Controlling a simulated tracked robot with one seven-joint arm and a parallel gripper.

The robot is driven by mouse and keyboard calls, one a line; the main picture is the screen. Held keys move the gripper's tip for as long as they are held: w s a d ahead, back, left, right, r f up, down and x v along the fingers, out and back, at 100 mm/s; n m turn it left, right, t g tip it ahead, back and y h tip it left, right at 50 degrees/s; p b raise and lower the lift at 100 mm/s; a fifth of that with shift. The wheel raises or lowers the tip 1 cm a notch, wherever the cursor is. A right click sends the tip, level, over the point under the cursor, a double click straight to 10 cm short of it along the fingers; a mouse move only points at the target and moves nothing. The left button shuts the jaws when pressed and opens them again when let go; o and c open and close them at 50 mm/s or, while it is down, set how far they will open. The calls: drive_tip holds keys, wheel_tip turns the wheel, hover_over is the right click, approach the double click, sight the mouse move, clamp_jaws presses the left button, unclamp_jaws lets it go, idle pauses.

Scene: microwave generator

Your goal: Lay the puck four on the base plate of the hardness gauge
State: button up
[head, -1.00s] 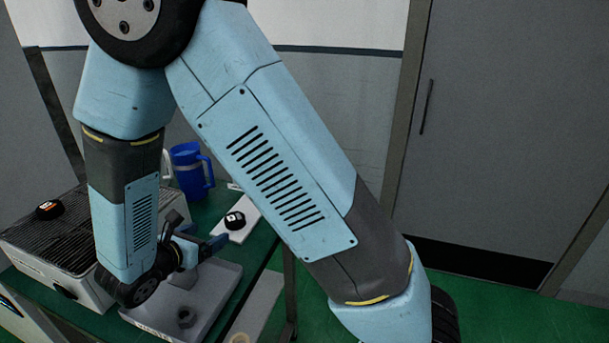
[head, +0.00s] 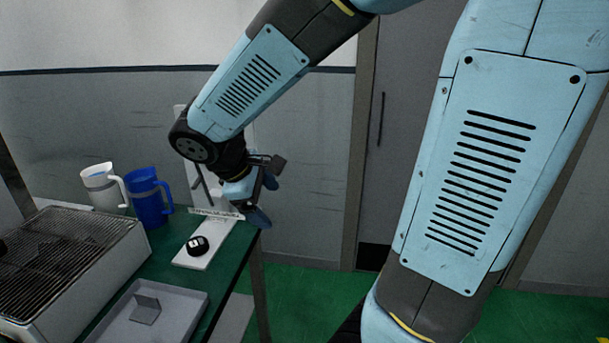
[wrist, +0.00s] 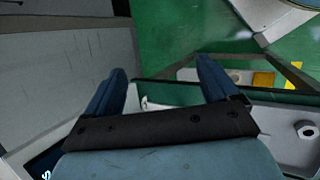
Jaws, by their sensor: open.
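A black puck (head: 197,245) with white marks on top lies on the white base plate (head: 188,262) of what looks like the hardness gauge, at the green table's far edge. Its number is too small to read. A pale upright part (head: 181,118) behind the plate is mostly hidden by my arm. My gripper (head: 266,200) is open, up and right of the puck and apart from it, near the table's right edge. In the wrist view its two blue fingers (wrist: 160,82) are spread with nothing held between them.
A grille-topped box (head: 75,265) stands at left, with a dark object (head: 3,247) at the picture's edge. A white mug (head: 102,187) and a blue mug (head: 148,195) stand behind it. A grey tray (head: 185,300) with a small bracket (head: 145,309) lies in front.

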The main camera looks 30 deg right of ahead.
drive_tip(key=s+d+r+m+t+y, duration=0.3)
drive_tip(key=s+d+r+m+y, duration=0.1)
drive_tip(key=s+r+m, duration=0.5)
drive_tip(key=shift+s+d+m+t+y, duration=0.15)
drive_tip(key=shift+m+t+y, duration=0.15)
drive_tip(key=shift+m+y, duration=0.5)
